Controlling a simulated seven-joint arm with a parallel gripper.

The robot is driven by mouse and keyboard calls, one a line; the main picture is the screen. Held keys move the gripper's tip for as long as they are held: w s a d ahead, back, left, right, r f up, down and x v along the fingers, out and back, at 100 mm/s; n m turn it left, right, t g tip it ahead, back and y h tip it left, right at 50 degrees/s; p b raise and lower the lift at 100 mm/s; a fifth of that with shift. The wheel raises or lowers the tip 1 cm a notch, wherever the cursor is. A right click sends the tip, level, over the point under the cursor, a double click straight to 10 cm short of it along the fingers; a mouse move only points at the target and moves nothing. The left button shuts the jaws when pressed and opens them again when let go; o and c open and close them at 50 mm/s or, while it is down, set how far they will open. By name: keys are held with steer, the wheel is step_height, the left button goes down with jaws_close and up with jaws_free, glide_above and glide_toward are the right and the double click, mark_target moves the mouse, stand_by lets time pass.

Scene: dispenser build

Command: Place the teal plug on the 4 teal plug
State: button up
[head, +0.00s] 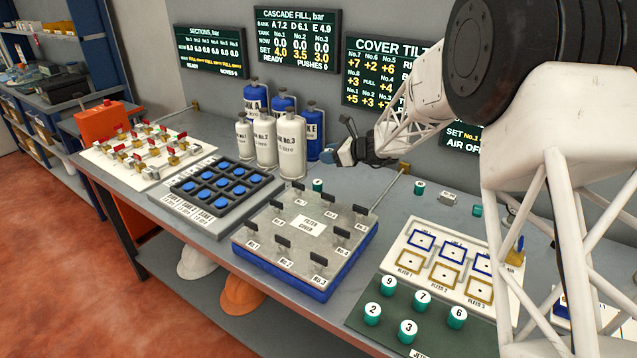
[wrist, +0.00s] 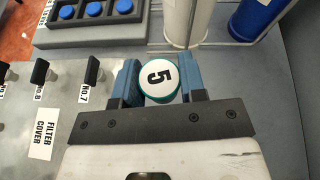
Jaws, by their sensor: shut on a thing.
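My gripper (head: 345,152) is shut on a teal plug (wrist: 158,82) with a white top marked 5. In the wrist view the plug sits between the two blue fingers, its top facing the camera. In the head view the gripper is above the table, behind the filter cover, and the held plug is hard to make out. Another teal plug (head: 318,185) stands on the table below and left of the gripper; its mark is too small to read. Teal plugs 2 (head: 372,313), 3 (head: 407,331), 7 (head: 421,301) and 6 (head: 457,317) stand on a dark green mat (head: 440,345).
The filter cover (head: 300,245) with black knobs is in front of the gripper. White (head: 292,150) and blue bottles stand left of it. A rod (head: 385,190) runs along the table right of the cover.

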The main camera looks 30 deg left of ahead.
steer(key=r+n+g, duration=0.1)
steer(key=g, duration=0.1)
glide_above(317, 182)
steer(key=shift+r, duration=0.1)
steer(key=shift+f, duration=3.15)
steer(key=shift+f, duration=1.85)
steer(key=shift+f, duration=0.15)
steer(key=o, duration=0.9)
steer(key=shift+o, duration=0.2)
